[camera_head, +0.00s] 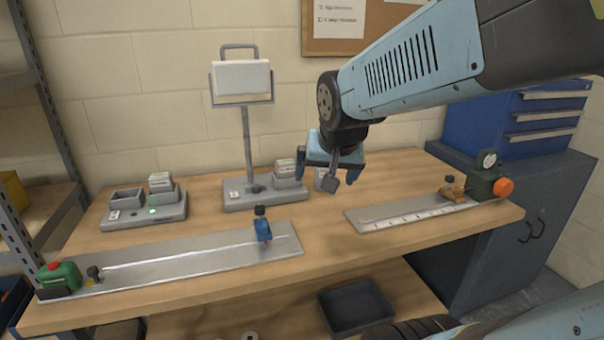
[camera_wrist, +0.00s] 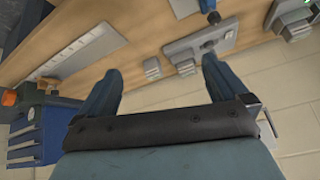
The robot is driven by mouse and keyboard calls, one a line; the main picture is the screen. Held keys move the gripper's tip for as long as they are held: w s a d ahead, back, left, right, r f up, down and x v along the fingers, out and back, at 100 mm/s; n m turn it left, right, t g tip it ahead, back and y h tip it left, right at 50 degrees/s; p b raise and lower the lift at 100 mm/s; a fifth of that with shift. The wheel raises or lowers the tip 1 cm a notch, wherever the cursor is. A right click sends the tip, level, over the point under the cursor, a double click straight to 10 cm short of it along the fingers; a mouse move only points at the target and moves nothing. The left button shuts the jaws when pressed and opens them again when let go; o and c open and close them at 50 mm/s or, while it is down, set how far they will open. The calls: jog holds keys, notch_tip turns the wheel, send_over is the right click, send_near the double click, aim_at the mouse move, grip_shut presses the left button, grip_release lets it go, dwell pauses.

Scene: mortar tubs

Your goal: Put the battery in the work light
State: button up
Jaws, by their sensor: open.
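The work light (camera_head: 241,78) stands at the back of the bench, a white lamp head on a post. Its grey base (camera_head: 240,202) has a block like a battery (camera_head: 289,167) at its right end. Another small grey block, probably a loose battery (camera_head: 323,180), stands right of the base, partly hidden by my gripper. The charger (camera_head: 140,220) at left has one battery-like block (camera_head: 160,182) and an open left bay. My gripper (camera_head: 327,176) is open and empty above the bench. In the wrist view, the loose block (camera_wrist: 152,68) shows beyond and between the fingers.
A metal rail plate with a blue clamp (camera_head: 263,231) and green end piece (camera_head: 60,277) lies along the front left. A ruled plate (camera_head: 405,213) with a green-and-orange device (camera_head: 488,184) lies at right. A blue drawer unit (camera_head: 535,118) stands beyond. Bare wood lies between the plates.

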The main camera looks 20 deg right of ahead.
jog(key=s+d+r+n+g, duration=0.1)
jog(key=s+r+n, duration=0.1)
jog(key=s, duration=0.7)
jog(key=shift+d+r+n+y, duration=0.3)
jog(key=shift+d+n+y, duration=0.1)
jog(key=shift+n, duration=0.3)
